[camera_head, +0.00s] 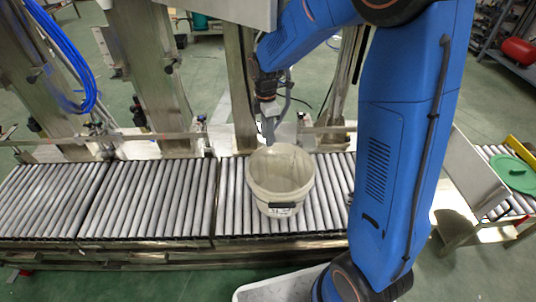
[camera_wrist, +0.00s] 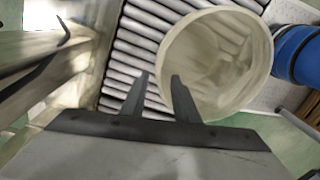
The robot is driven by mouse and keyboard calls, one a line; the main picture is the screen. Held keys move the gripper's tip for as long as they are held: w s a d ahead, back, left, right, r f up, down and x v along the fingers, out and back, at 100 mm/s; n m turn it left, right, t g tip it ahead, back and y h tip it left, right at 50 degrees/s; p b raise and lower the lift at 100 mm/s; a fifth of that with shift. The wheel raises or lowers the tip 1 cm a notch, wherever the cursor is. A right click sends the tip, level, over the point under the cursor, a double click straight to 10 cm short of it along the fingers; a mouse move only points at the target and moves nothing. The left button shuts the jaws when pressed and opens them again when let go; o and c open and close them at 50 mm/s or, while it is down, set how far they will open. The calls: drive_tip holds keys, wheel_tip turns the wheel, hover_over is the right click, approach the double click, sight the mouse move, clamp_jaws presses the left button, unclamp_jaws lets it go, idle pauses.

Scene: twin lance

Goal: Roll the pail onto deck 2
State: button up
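A white, open-topped pail (camera_head: 279,182) stands upright on the right section of the roller conveyor (camera_head: 235,205). Its inside looks empty, and a dark label shows on its front. My gripper (camera_head: 269,135) points down at the pail's far rim, slightly left of its middle. In the wrist view the pail (camera_wrist: 250,95) fills the upper right. The two fingers of my gripper (camera_wrist: 160,78) are apart with nothing held between them. The right finger overlaps the pail's rim in the picture; I cannot tell whether it touches. No deck number is readable.
The middle (camera_head: 135,200) and left (camera_head: 45,200) roller sections are empty. A metal rail and upright posts (camera_head: 238,85) stand behind the rollers. My blue arm covers the conveyor's right end. A green lid (camera_head: 513,174) lies on another roller stand at the far right.

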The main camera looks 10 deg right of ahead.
sight(268, 159)
drive_tip(key=f, duration=0.9)
drive_tip(key=shift+s+f, duration=0.35)
drive_tip(key=shift+c, duration=0.7)
clamp_jaws()
drive_tip(key=shift+o, duration=0.6)
unclamp_jaws()
drive_tip(key=shift+r, duration=0.15)
wheel_tip(268, 159, up, 17)
drive_tip(key=w, duration=0.1)
drive_tip(key=s+d+r+m+t, duration=0.2)
drive_tip(key=s+d+r+m, duration=0.25)
drive_tip(key=s, duration=0.35)
drive_tip(key=s+d+r+m+t, duration=0.1)
drive_tip(key=s+d+r+m, duration=0.3)
drive_tip(key=s, duration=0.3)
drive_tip(key=s+d+m+t, duration=0.2)
drive_tip(key=s+m, duration=0.7)
drive_tip(key=s, duration=0.4)
drive_tip(key=shift+s+d, duration=0.2)
drive_tip(key=shift+s, duration=0.15)
drive_tip(key=shift+s+d+f+m+t, duration=0.15)
drive_tip(key=shift+s+f+m+t, duration=0.2)
drive_tip(key=shift+s+m, duration=0.3)
